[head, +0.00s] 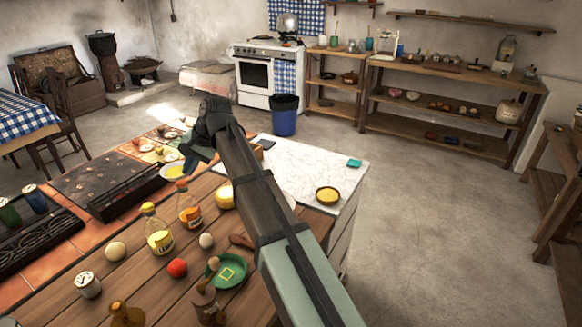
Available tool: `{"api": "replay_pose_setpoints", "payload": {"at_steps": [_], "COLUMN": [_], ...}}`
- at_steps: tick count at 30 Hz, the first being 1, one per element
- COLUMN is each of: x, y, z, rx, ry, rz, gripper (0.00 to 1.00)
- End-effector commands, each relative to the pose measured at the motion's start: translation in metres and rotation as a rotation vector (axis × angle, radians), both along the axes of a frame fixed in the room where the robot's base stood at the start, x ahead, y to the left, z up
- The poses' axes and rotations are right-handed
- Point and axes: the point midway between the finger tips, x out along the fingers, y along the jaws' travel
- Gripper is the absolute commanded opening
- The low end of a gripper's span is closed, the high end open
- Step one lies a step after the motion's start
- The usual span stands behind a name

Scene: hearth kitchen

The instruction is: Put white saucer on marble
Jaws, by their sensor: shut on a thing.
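The marble (310,168) is a white, grey-veined slab on the counter, right of the wooden part. My arm crosses its left side. My gripper (187,160) is at the far end of the arm, left of the marble and close to a pale yellow dish (172,171). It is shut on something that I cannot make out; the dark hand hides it. A pale rim (290,200) shows beside my arm near the marble's front edge; it may be a saucer, but most of it is hidden. I cannot clearly pick out the white saucer.
On the marble are a yellow-filled dish (328,196) and a teal block (354,163), with bare room between them. Bottles (158,236), a green plate (229,271) and a red ball (177,267) crowd the wooden part. A black stove grate (125,190) lies to the left.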

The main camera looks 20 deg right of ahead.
Motion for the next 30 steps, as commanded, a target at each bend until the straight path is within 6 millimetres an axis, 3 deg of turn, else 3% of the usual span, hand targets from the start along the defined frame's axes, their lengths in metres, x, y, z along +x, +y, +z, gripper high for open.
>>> {"api": "replay_pose_setpoints", "payload": {"at_steps": [1,6,15,24,30], "x": [0.018,0.06,0.121,0.16,0.171], "y": [-0.018,-0.079,-0.196,-0.316,-0.372], "z": [0.001,0.0,-0.001,-0.005,-0.006], "rx": [0.001,0.001,0.003,0.006,0.008], "ry": [0.0,-0.001,-0.004,-0.007,-0.01], "rz": [-0.039,-0.164,-0.378,-0.575,-0.661], "gripper": [0.0,0.0,0.0,0.0,0.0]}}
